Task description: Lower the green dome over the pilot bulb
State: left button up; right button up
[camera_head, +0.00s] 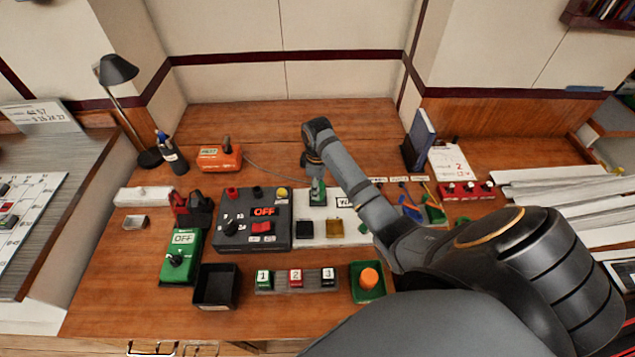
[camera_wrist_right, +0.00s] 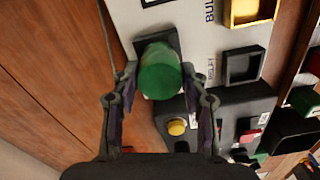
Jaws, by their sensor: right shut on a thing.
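My right gripper (camera_head: 316,180) points down over the white panel (camera_head: 345,228), shut on the green dome (camera_head: 317,196). In the right wrist view the dome (camera_wrist_right: 160,73) sits between the two fingertips. Behind the dome, a black square mount (camera_wrist_right: 156,46) on the white panel partly shows. The pilot bulb is not visible; the dome and gripper cover the spot over the mount. I cannot tell whether the dome touches the mount. My left gripper is not in view.
On the white panel are a black square holder (camera_head: 304,229) and a yellow one (camera_head: 335,229). A dark switch box (camera_head: 250,240) with knobs and an OFF sign adjoins it at left. A green tray (camera_head: 367,292) with an orange knob and a row of numbered blocks (camera_head: 296,278) lie in front.

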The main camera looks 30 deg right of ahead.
jog(key=o, duration=1)
notch_tip(320, 180, up, 8)
jog(key=shift+f, duration=0.25)
